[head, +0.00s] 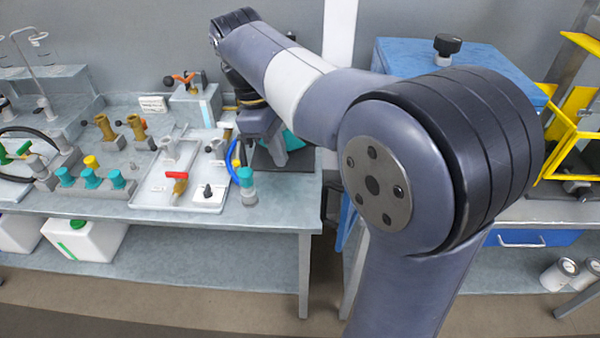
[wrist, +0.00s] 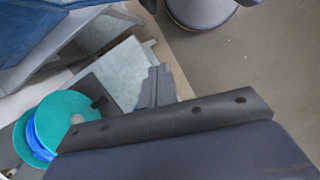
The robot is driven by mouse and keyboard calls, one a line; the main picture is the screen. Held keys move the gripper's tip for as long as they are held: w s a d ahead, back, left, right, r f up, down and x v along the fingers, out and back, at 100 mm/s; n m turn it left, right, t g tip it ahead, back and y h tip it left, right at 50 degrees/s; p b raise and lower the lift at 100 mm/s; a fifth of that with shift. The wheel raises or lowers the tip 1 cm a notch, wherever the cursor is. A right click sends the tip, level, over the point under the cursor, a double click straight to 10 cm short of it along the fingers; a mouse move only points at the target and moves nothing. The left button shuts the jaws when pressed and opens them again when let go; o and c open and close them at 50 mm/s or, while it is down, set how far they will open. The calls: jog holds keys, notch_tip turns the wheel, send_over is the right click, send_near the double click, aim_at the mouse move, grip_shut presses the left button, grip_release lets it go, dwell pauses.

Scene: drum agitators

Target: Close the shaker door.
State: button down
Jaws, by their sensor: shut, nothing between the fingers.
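A blue box-like unit (head: 405,55) with a black knob (head: 447,45) on top stands behind my arm. A yellow open frame (head: 570,125) stands at the right edge, cut off by the picture. I cannot tell for certain which of them carries the shaker door, and no door is clearly visible. My gripper (head: 275,153) hangs over the right end of the left bench, left of the blue unit. In the wrist view, my gripper (wrist: 158,86) is shut and empty, above the bench edge.
The left bench (head: 270,210) holds several teal and brass fittings and a white tray (head: 205,196). A teal round part (wrist: 68,118) with a blue hose is near my gripper. A blue drawer (head: 525,238) and white cylinders (head: 560,273) sit at the lower right.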

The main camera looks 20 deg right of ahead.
jog(key=s+d+f+p, duration=0.1)
jog(key=s+d+f, duration=0.2)
jog(key=f, duration=0.6)
jog(key=shift+s+d+f, duration=0.25)
jog(key=shift+s+d, duration=0.1)
jog(key=shift+d, duration=0.85)
